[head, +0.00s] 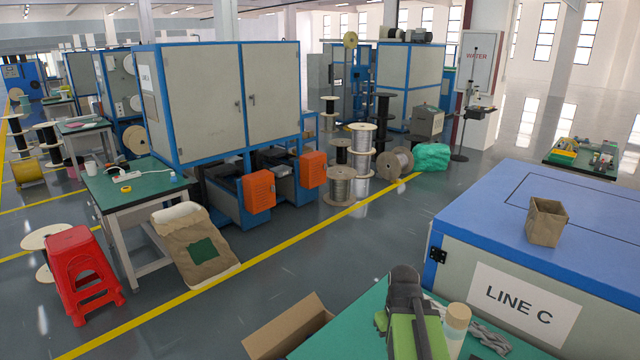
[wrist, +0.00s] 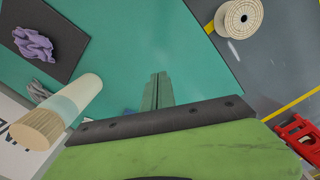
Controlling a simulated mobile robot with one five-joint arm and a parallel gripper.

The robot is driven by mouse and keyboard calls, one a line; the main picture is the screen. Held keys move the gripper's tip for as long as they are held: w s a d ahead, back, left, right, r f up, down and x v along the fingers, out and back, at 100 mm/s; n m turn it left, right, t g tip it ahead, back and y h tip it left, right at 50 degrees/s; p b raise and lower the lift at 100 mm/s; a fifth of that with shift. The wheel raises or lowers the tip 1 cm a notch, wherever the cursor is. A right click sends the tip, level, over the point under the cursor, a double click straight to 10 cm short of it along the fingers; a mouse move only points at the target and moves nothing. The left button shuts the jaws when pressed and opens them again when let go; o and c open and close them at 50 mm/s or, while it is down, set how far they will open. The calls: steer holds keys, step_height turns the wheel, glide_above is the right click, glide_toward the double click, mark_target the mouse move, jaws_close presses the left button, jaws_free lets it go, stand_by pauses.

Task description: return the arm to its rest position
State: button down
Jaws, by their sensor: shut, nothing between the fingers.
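My gripper (wrist: 157,92) shows in the wrist view, its two fingers together with nothing between them. It is over the green tabletop (wrist: 130,45). My green and dark arm shows at the bottom of the head view, above the same green tabletop (head: 350,325). The fingertips cannot be made out in the head view. A pale cylinder with a tan end (wrist: 75,105) is left of the fingers in the wrist view, apart from them. It also stands right beside my arm in the head view (head: 456,325).
A grey crumpled cloth (head: 490,338) lies right of the cylinder. A purple crumpled thing (wrist: 33,43) lies on a dark mat (wrist: 70,20). An open cardboard box (head: 285,335) is left of the table. A blue-topped LINE C cabinet (head: 600,270) stands close on the right.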

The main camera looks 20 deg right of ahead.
steer(key=w+a, duration=0.2)
steer(key=a, duration=1.8)
steer(key=shift+w, duration=0.35)
steer(key=shift+d, duration=0.1)
